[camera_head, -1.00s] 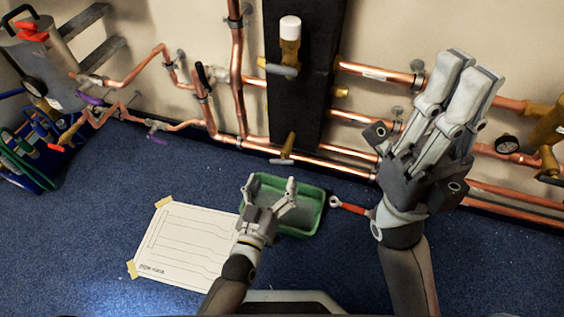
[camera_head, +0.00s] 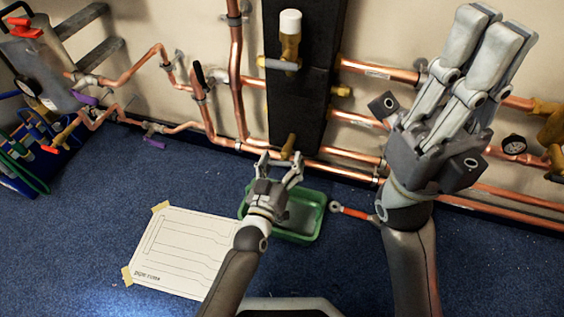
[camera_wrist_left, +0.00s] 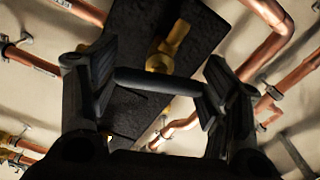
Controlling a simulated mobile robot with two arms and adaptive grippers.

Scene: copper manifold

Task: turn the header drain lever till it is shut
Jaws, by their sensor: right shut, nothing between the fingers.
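The header drain valve (camera_head: 288,145) is a brass fitting at the foot of the black header block (camera_head: 305,70). In the left wrist view its brass body (camera_wrist_left: 166,48) shows beyond the fingers, with a dark bar-shaped lever (camera_wrist_left: 158,82) lying crosswise between them. My left gripper (camera_head: 281,157) is open just in front of the valve, its fingers on either side of the lever. I cannot tell whether they touch it. In the head view the fingers hide most of the lever. My right gripper (camera_head: 500,24) is shut and empty, raised at the right.
A green tray (camera_head: 312,230) lies on the blue floor below my left gripper. A red-handled wrench (camera_head: 355,213) lies right of it, and a taped paper sheet (camera_head: 185,250) left of it. Copper pipes (camera_head: 235,70) run along the wall on both sides. Another valve (camera_head: 289,45) sits higher on the block.

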